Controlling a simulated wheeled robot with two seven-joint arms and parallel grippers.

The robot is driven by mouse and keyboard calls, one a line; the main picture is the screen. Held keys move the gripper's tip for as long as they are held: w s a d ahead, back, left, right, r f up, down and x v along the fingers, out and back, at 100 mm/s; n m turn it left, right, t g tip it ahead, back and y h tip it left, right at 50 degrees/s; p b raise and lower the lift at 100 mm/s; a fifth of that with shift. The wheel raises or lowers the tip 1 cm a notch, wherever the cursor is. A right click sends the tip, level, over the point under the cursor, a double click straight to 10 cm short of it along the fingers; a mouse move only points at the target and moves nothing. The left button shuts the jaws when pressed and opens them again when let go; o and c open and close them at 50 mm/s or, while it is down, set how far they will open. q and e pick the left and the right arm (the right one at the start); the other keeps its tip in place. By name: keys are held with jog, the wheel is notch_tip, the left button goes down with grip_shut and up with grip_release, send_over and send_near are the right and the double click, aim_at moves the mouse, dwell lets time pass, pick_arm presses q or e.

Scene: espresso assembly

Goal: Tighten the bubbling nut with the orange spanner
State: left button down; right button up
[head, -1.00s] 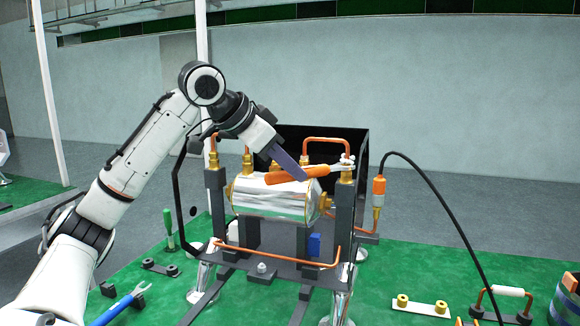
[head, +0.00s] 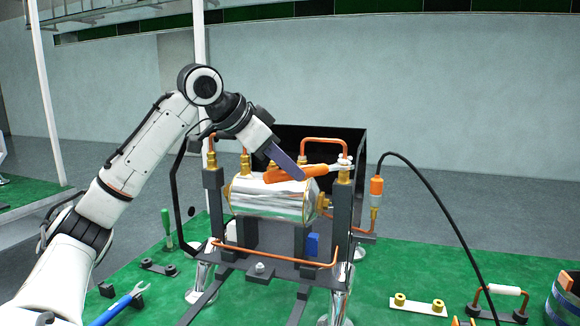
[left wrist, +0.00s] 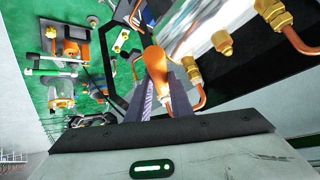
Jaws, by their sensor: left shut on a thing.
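My left gripper (head: 299,176) is shut on the orange handle of the spanner (head: 282,176), above the right part of the shiny boiler (head: 270,200). The handle also shows between the fingers in the left wrist view (left wrist: 156,65). The spanner's pale head (head: 334,167) points right and lies at the brass nut (head: 344,175) on top of the right post, below the copper pipe. White specks show around this nut. Whether the jaw fully seats on the nut is too small to tell. My right gripper is not in view.
A blue spanner (head: 118,306) lies on the green bench (head: 400,265) at front left. A green-handled tool (head: 167,228) stands behind it. An orange-and-white device (head: 376,190) with a black hose is right of the frame. A white plate with brass fittings (head: 418,304) lies at front right.

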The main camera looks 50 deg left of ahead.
pick_arm(q)
jog(key=shift+w+a+m+h, duration=0.1)
jog(key=shift+a+m+h, duration=0.2)
jog(key=shift+a, duration=0.05)
jog(key=shift+w+a+r+m+h+p, duration=0.1)
jog(key=shift+w+a+m+h+p, duration=0.05)
jog(key=shift+a+m+h+p, duration=0.25)
jog(key=s+a+b, duration=0.2)
jog(key=s+b, duration=0.3)
jog(key=shift+s, duration=0.3)
